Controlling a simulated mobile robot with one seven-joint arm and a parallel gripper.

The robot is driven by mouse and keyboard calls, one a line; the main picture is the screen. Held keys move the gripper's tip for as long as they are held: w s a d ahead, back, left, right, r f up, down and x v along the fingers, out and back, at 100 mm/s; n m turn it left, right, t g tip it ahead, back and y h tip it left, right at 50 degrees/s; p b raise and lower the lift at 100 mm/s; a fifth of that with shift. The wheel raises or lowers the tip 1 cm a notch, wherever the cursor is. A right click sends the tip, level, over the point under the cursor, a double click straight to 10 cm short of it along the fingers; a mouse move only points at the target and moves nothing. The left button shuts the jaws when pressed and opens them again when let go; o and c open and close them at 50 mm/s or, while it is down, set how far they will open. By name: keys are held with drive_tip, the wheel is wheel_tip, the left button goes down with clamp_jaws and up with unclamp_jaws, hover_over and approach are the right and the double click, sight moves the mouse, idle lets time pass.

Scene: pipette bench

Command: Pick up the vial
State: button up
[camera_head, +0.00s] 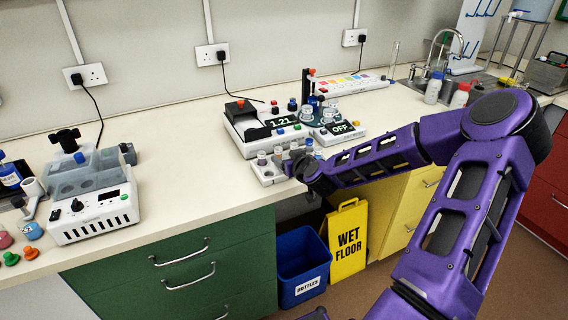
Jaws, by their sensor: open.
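Several small vials stand in a low white rack (263,176) at the bench's front edge; one clear, grey-capped vial (262,158) shows at its left. I cannot tell which vial the task means. My gripper (291,166) is open at the right side of the rack, low over the bench edge. My gripper and wrist hide the right part of the rack. It is too small to tell whether a vial stands between the fingers.
Behind the rack is a white device reading 1.21 (262,137); a smaller one reads OFF (338,134). A water bath (92,205) stands at the left, with clear bench (185,170) between. Below are a blue bin (303,262) and a yellow sign (347,240).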

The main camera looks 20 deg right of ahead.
clamp_jaws()
drive_tip(key=shift+r, duration=0.1)
idle(0.4)
